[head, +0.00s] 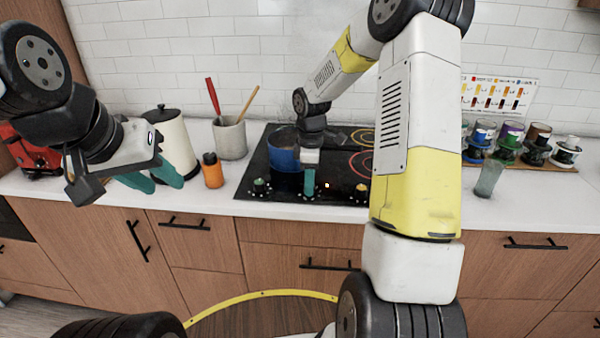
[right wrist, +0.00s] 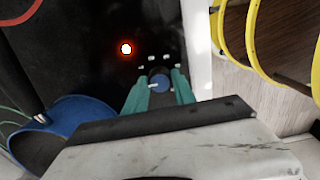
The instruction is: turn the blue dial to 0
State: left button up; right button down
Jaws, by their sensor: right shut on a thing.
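The blue dial (right wrist: 160,83) sits on the black cooktop's front strip, between the teal fingers of my right gripper (right wrist: 159,80). The fingers are shut on its sides. A white pointer mark on the dial points toward the left of the right wrist view. Small white marks lie around the dial, too small to read. In the head view my right gripper (head: 308,183) reaches down at the cooktop's front edge and hides the dial. My left gripper (head: 158,182) is open and empty above the counter at the left, its teal fingers spread.
A blue pot (head: 284,152) stands on the cooktop (head: 342,185) close beside my right gripper. A green knob (head: 260,186) is left of it, and a lit red-white spot (head: 327,185) right. An orange bottle (head: 212,172) and utensil crock (head: 230,138) stand left; a glass (head: 489,178) stands right.

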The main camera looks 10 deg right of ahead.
dwell(0.4)
jog(key=c, duration=1)
grip_release()
jog(key=shift+c, duration=0.2)
notch_tip(320, 180, up, 7)
jog(key=shift+w, duration=0.1)
jog(key=shift+r, duration=0.45)
